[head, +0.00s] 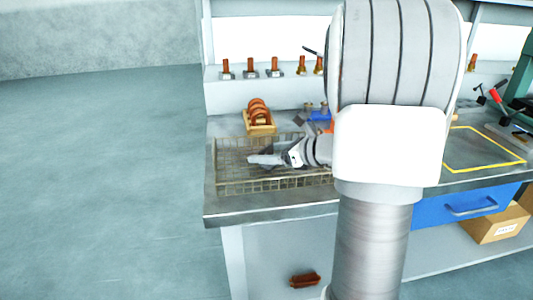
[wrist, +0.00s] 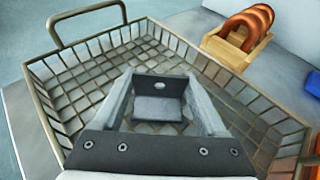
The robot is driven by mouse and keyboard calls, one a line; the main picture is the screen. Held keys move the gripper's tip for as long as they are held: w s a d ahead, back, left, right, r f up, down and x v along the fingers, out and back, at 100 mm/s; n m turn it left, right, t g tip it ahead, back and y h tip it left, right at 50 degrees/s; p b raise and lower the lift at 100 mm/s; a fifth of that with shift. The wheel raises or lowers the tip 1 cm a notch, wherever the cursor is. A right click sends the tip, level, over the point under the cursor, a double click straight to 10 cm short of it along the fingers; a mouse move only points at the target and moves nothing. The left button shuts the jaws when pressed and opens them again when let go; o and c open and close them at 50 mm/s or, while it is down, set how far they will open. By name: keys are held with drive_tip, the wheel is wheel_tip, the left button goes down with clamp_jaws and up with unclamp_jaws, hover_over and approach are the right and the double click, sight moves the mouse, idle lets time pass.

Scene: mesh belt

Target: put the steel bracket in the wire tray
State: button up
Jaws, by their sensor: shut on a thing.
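The wire tray (head: 262,186) is a shallow mesh basket at the left end of the workbench. In the wrist view the tray (wrist: 76,82) spreads under and around my gripper (wrist: 160,88). My gripper (head: 266,160) is over the tray in the head view and points left. It is shut on the steel bracket (wrist: 158,106), a grey angled piece with a hole in its dark upright face, held between the two fingers. The tray's mesh floor shows around the bracket; I cannot tell whether the bracket touches it. The bracket is not clear in the head view.
A wooden box with copper-coloured rings (head: 258,118) stands just behind the tray, and also shows in the wrist view (wrist: 240,38). Several copper-topped pieces stand on the shelf above. A yellow outlined square (head: 484,148) is at the right. A brown part (head: 305,280) lies low beneath the bench.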

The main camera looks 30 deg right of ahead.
drive_tip(key=o, duration=1.4)
drive_tip(key=shift+r+p, duration=0.25)
drive_tip(key=shift+p, duration=0.1)
drive_tip(key=p+v, duration=0.2)
drive_tip(key=v, duration=1)
drive_tip(key=shift+f, duration=0.15)
drive_tip(key=shift+a, duration=0.1)
